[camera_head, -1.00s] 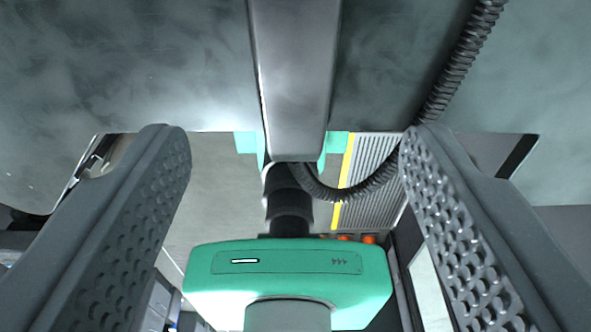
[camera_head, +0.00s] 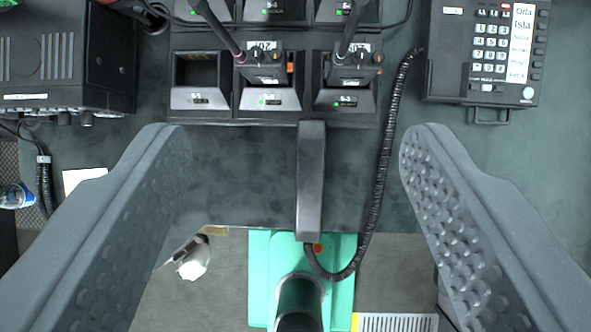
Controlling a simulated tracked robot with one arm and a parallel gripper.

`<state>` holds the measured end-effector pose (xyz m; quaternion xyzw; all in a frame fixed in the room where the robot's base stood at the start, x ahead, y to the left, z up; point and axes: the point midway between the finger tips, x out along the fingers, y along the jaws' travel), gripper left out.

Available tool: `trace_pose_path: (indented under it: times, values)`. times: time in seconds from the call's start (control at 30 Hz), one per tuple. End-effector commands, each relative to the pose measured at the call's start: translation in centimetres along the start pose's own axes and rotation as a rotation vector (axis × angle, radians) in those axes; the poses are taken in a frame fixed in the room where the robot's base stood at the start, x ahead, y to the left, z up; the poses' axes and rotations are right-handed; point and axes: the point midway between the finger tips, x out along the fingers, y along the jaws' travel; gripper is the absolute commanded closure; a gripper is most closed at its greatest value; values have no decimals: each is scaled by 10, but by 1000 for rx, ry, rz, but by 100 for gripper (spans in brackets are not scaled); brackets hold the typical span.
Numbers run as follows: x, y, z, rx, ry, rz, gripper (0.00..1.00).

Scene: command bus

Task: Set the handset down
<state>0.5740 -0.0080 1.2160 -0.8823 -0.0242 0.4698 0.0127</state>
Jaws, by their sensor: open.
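The handset (camera_head: 311,185) is a long dark grey bar lying on the dark table (camera_head: 240,170). Its near end reaches just past the table's front edge. A black coiled cord (camera_head: 384,160) loops from its near end up along its right side to the desk phone (camera_head: 485,55). My gripper (camera_head: 293,145) is wide open and empty. Its two grey dimpled fingers stand well to the left and right of the handset in the picture, apart from it. I see the handset from above, with nothing hiding its top.
A charger rack (camera_head: 285,118) with handheld radios stands just behind the handset's far end; its front left slot is empty. A black radio unit (camera_head: 70,60) is at the left. Bare table lies on both sides of the handset. A white object (camera_head: 195,262) shows below the front edge.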

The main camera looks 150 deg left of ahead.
Motion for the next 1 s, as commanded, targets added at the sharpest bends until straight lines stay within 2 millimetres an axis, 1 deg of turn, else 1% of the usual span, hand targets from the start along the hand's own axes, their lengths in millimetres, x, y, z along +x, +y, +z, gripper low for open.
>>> trace_pose_path:
  times: [0.03,0.17,0.3,0.33,0.4,0.5,0.6,0.67,1.0]
  values:
    - [-28,0,-11,-2,81,3,40]
    - [-91,-2,-34,-6,275,9,40]
    - [-161,-4,-50,-12,472,24,40]
    - [-175,-5,-52,-13,511,27,40]
    - [-206,-19,-56,-14,595,33,40]
    - [-238,-22,-58,-18,681,43,40]
    - [-257,-23,-58,-19,731,50,40]
    - [-262,-23,-58,-20,744,52,40]
    - [-264,-22,-59,-20,749,52,40]
